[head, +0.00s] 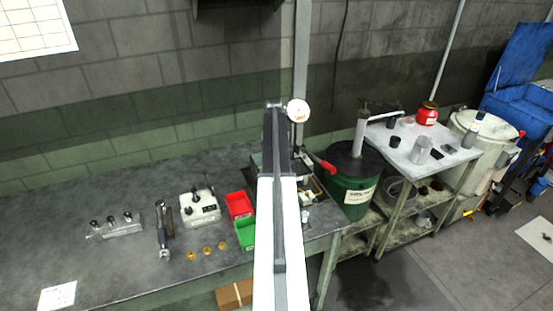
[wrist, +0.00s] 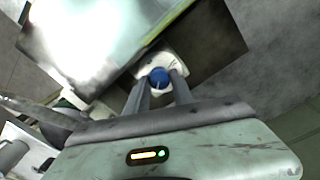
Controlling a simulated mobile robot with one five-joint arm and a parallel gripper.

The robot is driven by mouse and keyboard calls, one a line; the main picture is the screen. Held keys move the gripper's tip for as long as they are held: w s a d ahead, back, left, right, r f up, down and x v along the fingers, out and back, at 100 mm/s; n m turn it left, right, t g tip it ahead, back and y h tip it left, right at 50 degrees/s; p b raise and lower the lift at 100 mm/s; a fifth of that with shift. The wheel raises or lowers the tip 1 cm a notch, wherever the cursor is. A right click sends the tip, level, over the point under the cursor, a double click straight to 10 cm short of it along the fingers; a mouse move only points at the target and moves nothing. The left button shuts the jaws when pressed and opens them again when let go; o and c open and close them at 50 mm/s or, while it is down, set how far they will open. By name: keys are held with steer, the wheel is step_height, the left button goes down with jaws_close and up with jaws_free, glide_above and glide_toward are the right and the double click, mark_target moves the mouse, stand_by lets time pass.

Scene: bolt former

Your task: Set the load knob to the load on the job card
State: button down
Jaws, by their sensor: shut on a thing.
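A blue knob (wrist: 159,77) with a thin pale mark sits on a white housing in the wrist view. The fingers of my gripper (wrist: 161,84) are on either side of it, shut on it. In the head view my own arm hides the knob and the gripper tips. A round white dial (head: 298,110) shows just right of the arm's far end. A white card (head: 57,296) lies at the bench's front left. A larger gridded sheet (head: 35,28) hangs on the wall. The writing on both is too small to read, and so is the knob's setting.
Several brass pieces (head: 207,251) lie in front. A green drum (head: 352,185) and a loaded cart (head: 420,150) stand right.

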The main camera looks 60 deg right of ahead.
steer(key=n, duration=0.4)
steer(key=shift+n, duration=0.3)
stand_by(0.3)
steer(key=c, duration=1.4)
jaws_free()
steer(key=shift+o, duration=0.2)
step_height(320, 180, up, 8)
steer(key=p, duration=0.8)
steer(key=shift+w+a, duration=0.1)
steer(key=shift+a, duration=0.05)
steer(key=shift+f, duration=0.1)
